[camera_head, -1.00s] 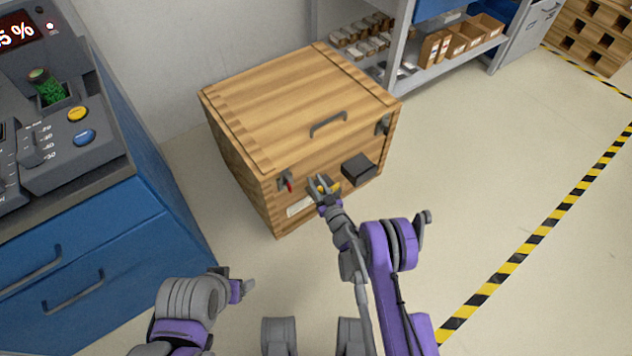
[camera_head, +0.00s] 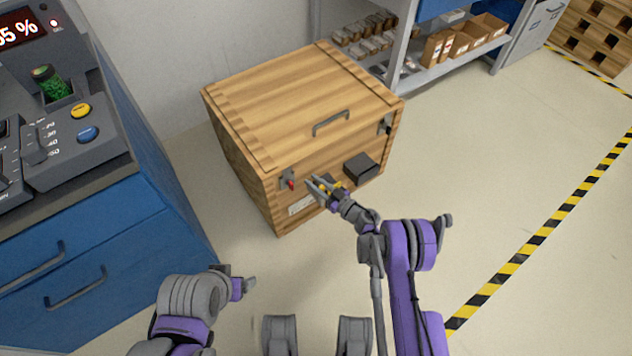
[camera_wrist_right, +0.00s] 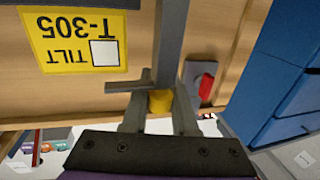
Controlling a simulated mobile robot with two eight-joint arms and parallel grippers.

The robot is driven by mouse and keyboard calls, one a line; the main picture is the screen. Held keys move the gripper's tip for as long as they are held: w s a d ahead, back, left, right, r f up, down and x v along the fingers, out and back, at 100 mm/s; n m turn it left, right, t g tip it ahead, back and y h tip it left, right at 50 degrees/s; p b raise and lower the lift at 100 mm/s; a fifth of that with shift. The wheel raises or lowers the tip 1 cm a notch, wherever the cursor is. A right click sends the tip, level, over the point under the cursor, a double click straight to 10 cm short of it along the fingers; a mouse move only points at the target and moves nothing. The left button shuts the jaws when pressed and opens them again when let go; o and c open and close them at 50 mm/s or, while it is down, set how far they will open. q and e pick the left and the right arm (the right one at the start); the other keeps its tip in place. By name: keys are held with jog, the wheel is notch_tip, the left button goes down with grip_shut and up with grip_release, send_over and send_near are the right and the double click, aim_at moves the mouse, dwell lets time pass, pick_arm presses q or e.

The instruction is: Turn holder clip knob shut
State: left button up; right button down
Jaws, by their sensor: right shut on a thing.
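The wooden box (camera_head: 300,110) stands closed on the floor, with a red lever (camera_head: 291,184) on a grey plate at its front left. In the right wrist view the red lever (camera_wrist_right: 206,86) is beside my gripper. My right gripper (camera_head: 324,189) is at the box's front; in the wrist view its fingers (camera_wrist_right: 160,113) are shut around a small yellow piece (camera_wrist_right: 160,102), apparently a knob. A dark grey bar (camera_wrist_right: 170,45) and a short crosspiece (camera_wrist_right: 130,87) lie just beyond. I cannot tell how they join the knob. My left gripper (camera_head: 247,284) hangs low, its jaw gap unclear.
A yellow label (camera_wrist_right: 80,42) is on the box front. A black block (camera_head: 360,167) juts out right of my gripper. A blue cabinet (camera_head: 90,250) with a control panel stands left, shelving (camera_head: 450,55) behind. The floor at the right is clear.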

jog(key=c, duration=0.7)
grip_release()
jog(key=p+v, duration=0.2)
jog(key=v, duration=0.8)
jog(key=shift+s+d, duration=0.25)
